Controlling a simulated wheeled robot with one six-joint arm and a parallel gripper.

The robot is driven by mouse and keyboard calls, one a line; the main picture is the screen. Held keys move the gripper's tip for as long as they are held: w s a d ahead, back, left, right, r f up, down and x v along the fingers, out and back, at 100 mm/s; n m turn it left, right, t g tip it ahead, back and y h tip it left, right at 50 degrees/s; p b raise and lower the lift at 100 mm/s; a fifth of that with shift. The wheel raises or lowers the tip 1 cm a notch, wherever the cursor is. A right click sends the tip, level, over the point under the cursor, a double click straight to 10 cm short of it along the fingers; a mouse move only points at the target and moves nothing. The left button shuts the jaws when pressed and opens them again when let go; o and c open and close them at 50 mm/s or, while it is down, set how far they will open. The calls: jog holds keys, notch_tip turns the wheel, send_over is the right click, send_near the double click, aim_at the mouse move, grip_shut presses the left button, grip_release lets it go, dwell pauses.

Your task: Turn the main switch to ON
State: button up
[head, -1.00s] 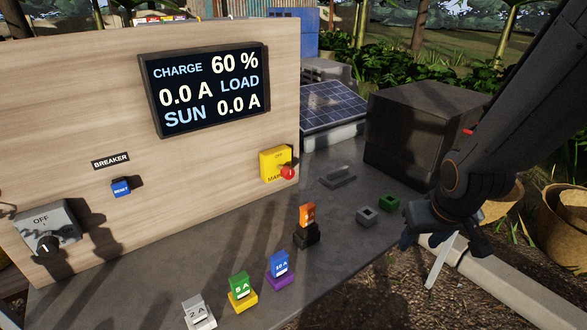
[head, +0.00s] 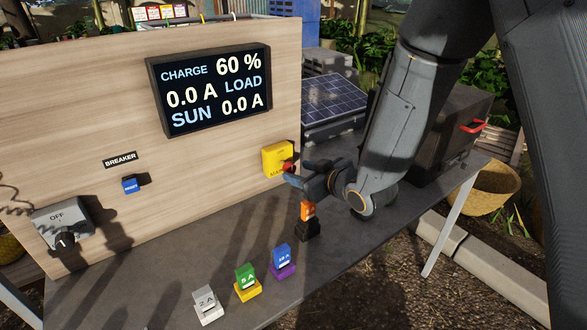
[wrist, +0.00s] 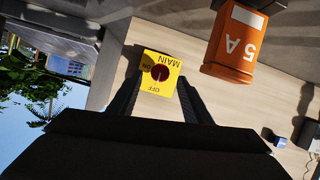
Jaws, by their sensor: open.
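The main switch is a yellow box (head: 277,160) with a red knob (head: 288,168), mounted low at the right end of the wooden panel (head: 80,85). In the wrist view the yellow box (wrist: 167,84) appears upside down with OFF, ON and MAIN lettering, and its red round knob (wrist: 160,73) shows in the middle. My gripper (head: 289,172) is open in front of the switch, its fingers pointing at the knob. In the wrist view the knob lies between my two fingers (wrist: 160,92), further off; whether they touch it I cannot tell.
An orange 5 A fuse (wrist: 235,45) on a black base (head: 307,229) stands close below my gripper. Green (head: 245,275), blue (head: 282,256) and grey (head: 206,297) fuses stand on the table. A grey OFF switch box (head: 60,220) is at the panel's left. A dark box (head: 440,130) stands behind my arm.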

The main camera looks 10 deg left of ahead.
aim_at(292, 169)
jog(key=shift+p+x, duration=0.35)
jog(key=shift+x, duration=1.5)
jog(key=shift+c, duration=0.6)
jog(key=c, duration=0.9)
jog(key=shift+c, duration=0.2)
